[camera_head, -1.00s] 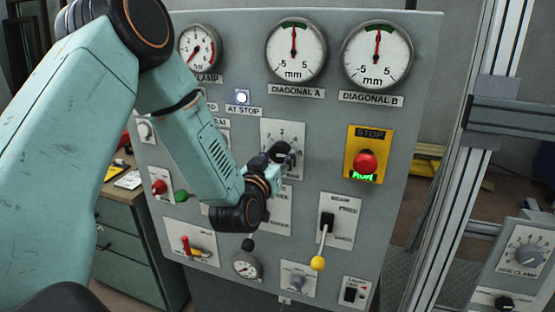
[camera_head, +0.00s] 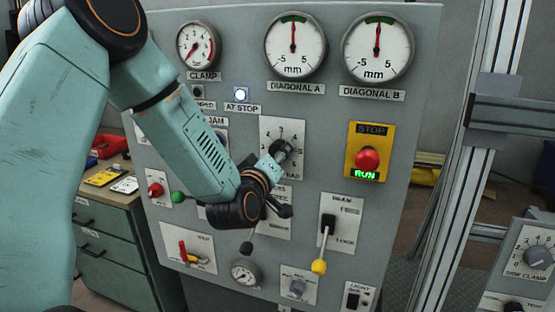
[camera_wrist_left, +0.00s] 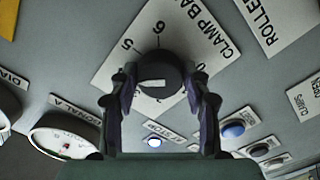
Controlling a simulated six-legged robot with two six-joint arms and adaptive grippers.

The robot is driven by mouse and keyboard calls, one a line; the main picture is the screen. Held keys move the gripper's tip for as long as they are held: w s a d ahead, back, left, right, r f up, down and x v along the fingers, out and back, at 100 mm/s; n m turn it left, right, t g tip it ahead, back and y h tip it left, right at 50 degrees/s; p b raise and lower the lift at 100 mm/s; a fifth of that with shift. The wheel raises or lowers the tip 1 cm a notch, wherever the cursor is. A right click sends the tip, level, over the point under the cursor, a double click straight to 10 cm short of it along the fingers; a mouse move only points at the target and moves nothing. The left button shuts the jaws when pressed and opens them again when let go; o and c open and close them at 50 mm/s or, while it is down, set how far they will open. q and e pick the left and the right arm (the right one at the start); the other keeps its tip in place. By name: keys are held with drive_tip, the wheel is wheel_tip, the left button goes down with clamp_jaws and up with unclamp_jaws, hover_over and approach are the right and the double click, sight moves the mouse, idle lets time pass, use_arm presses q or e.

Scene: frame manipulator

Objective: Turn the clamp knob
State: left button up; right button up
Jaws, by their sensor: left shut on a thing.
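The clamp knob (camera_head: 283,149) is a dark round knob on a white numbered plate (camera_head: 270,128) in the middle of the grey panel. In the left wrist view the knob (camera_wrist_left: 160,72) has a pale pointer mark, and its plate reads "CLAMP BA", partly cut off. My left gripper (camera_head: 278,157) reaches the knob from the lower left. In the left wrist view the fingers of my left gripper (camera_wrist_left: 160,82) are on both sides of the knob, shut on it. My wrist hides part of the plate. My right gripper is not in view.
The panel also carries the clamp gauge (camera_head: 198,45), two diagonal gauges (camera_head: 294,47), a red stop button (camera_head: 367,159) with a green RUN light, and a yellow-tipped lever (camera_head: 319,266). A side clamp dial (camera_head: 538,257) stands at the right.

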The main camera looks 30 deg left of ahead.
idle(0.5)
use_arm(q)
drive_tip(key=o, duration=1.1)
drive_tip(key=shift+o, duration=0.2)
drive_tip(key=v, duration=0.7)
drive_tip(key=shift+s, duration=0.25)
